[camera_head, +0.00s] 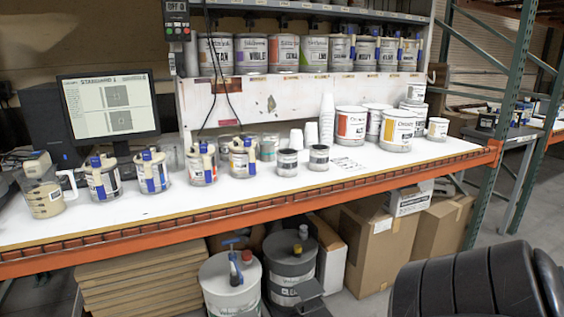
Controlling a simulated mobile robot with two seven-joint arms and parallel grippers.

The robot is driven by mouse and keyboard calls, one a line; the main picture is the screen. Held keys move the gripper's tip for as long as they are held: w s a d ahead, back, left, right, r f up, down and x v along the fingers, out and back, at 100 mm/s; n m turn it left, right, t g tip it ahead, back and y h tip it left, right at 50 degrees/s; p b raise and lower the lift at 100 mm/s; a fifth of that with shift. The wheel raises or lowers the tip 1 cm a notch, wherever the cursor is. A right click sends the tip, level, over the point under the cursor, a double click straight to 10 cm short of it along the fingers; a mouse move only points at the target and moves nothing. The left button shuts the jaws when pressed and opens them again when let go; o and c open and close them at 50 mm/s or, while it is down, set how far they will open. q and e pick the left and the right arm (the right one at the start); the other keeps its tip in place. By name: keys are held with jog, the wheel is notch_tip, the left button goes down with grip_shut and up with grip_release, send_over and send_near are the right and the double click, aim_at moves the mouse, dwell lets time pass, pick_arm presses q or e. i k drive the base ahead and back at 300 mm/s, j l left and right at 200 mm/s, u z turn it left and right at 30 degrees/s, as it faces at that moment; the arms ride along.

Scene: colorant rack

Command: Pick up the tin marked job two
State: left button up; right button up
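The lettering is too small to read, so I cannot tell which tin is marked job two. Neither of my grippers is in view.
The white bench (170,207) has a free strip along its front edge. A monitor (110,108) and a measuring jug (42,190) stand at the left. White cups (327,118) stand behind the small tins. A loaded shelf overhangs the back. Buckets (230,285) and boxes sit below.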

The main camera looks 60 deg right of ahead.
aim_at(287, 157)
jog(key=l+u, duration=0.1)
jog(key=l, duration=0.35)
jog(key=k+l+u, duration=0.1)
jog(key=l, duration=0.4)
jog(key=k+l, duration=0.1)
jog(key=l, duration=1.15)
jog(key=k+l+u, duration=0.1)
jog(key=l, duration=0.55)
jog(key=k, duration=0.05)
